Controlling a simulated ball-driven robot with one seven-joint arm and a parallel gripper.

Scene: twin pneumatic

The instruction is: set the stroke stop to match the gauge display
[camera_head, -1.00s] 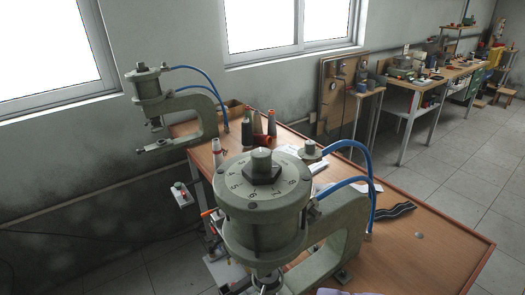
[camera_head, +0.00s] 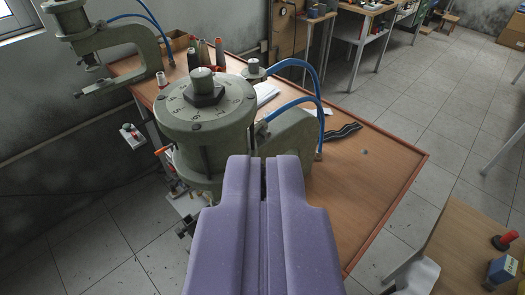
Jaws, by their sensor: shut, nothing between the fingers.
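The near pneumatic press (camera_head: 205,135) stands at the left edge of the table. Its round grey-green head has a numbered dial (camera_head: 180,104) on top with a dark hex nut and a short knob (camera_head: 203,82) at the centre. The numbers are too small to read surely. My purple gripper (camera_head: 263,160) is shut and empty, in front of and below the dial, and hides part of the press frame. A second press (camera_head: 82,40) stands at the back left. A small round fitting (camera_head: 254,68) sits behind the near press. I cannot make out a gauge display.
Blue hoses (camera_head: 296,100) arch from the near press. Thread cones (camera_head: 195,55) stand at the table's back. The right part of the table (camera_head: 365,185) is mostly bare. Another table (camera_head: 480,215) with a blue box (camera_head: 502,270) is at lower right.

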